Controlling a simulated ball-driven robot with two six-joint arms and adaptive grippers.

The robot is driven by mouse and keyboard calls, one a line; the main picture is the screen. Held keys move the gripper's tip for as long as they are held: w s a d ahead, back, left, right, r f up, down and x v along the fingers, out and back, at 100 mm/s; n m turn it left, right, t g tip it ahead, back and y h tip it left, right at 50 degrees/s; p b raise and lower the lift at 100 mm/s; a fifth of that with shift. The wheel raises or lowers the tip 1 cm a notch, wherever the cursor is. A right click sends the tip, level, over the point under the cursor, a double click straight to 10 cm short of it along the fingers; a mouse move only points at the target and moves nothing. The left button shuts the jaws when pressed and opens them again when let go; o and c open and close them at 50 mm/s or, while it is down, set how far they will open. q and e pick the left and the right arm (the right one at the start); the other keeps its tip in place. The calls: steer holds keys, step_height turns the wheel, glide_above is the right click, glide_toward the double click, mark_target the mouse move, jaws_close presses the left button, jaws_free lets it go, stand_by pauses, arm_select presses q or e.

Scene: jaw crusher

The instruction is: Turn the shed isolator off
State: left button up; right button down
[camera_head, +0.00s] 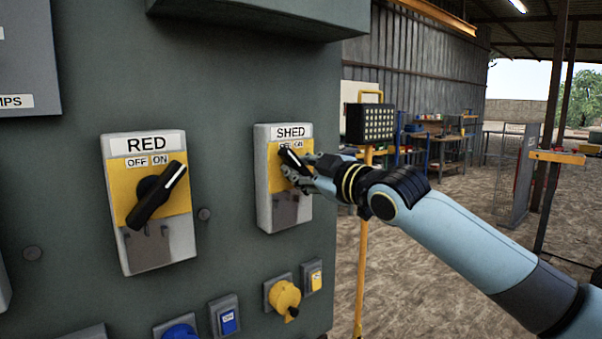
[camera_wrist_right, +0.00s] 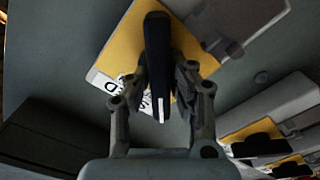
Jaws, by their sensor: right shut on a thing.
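The shed isolator (camera_head: 264,190) is a grey box with a yellow plate and a SHED label, on the right part of the dark panel. Its black handle (camera_head: 291,160) tilts with its upper end to the left, towards the OFF label. My right gripper (camera_head: 300,168) is shut on this handle. In the right wrist view the black handle (camera_wrist_right: 157,65) stands between the two fingers of my right gripper (camera_wrist_right: 162,85). The SHED lettering is partly hidden by the handle and a finger. My left gripper is not in view.
The RED isolator (camera_head: 150,240) is left of it, its black handle tilted to the right. Blue and yellow sockets (camera_head: 284,297) sit below on the panel (camera_head: 225,90). A yellow stand with a lamp (camera_head: 370,123) is behind my right arm.

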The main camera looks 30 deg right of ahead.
steer(key=shift+f, duration=0.1)
stand_by(0.5)
steer(key=c, duration=1.2)
jaws_free()
steer(key=s+d, duration=0.1)
steer(key=s, duration=1.1)
steer(key=shift+n, duration=0.3)
